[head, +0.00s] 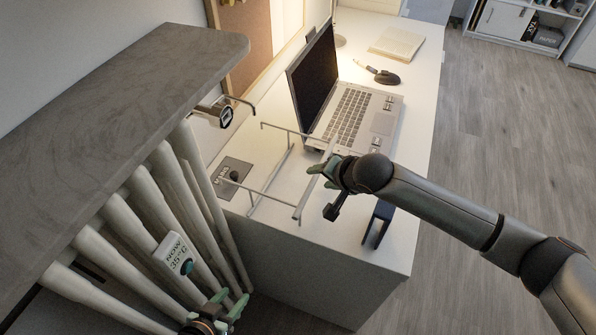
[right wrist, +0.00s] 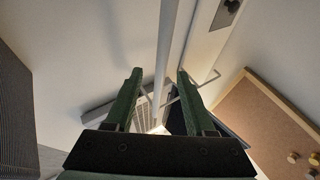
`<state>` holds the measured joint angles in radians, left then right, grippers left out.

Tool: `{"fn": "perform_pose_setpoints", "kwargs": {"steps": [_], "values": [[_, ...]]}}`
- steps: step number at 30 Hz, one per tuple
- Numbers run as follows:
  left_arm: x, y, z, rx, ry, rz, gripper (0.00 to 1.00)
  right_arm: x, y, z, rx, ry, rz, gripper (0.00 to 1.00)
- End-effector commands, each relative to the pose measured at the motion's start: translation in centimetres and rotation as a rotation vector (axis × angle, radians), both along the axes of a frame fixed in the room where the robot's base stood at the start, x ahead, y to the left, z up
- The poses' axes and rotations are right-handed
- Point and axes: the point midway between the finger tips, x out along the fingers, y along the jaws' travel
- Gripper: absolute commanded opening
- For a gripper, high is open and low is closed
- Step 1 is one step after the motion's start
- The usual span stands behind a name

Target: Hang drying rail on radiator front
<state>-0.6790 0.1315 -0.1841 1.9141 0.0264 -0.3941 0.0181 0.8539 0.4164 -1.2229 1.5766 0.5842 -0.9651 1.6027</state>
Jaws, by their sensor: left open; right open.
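The drying rail (head: 286,160), a thin pale metal frame with hooked ends, is at the desk's near end, between the radiator and my right arm. I cannot tell whether it touches the desk. My right gripper (head: 322,180) is open at the rail's right-hand long bar. In the right wrist view a pale bar (right wrist: 164,50) runs between the open green fingers of that gripper (right wrist: 158,88). The white tubular radiator (head: 150,200) stands at the left under a grey shelf. My left gripper (head: 230,306) is open and empty, low by the radiator's foot, partly cut off by the frame edge.
The grey shelf (head: 130,85) overhangs the radiator. A thermostat display (head: 174,256) sits on the radiator's front. The floor at right is clear.

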Motion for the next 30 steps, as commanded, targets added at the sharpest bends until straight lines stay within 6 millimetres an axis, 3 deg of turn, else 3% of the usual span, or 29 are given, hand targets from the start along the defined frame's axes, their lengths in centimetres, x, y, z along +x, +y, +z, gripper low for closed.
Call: {"fn": "perform_pose_setpoints", "kwargs": {"steps": [9, 20, 30], "values": [[0.0, 0.0, -0.6, 0.0, 0.0, 0.0, 0.5, 2.2, 1.3, -2.8, -0.001, 0.0, -0.001, 0.55], [0.0, 0.0, -0.6, 0.0, 0.0, 0.0, 0.5, 2.5, 1.6, -3.2, 0.0, -0.001, -0.001, 0.54], [0.0, 0.0, -0.6, 0.0, 0.0, 0.0, 0.5, 2.5, 1.5, -3.2, -0.001, 0.001, 0.0, 0.15]]}}
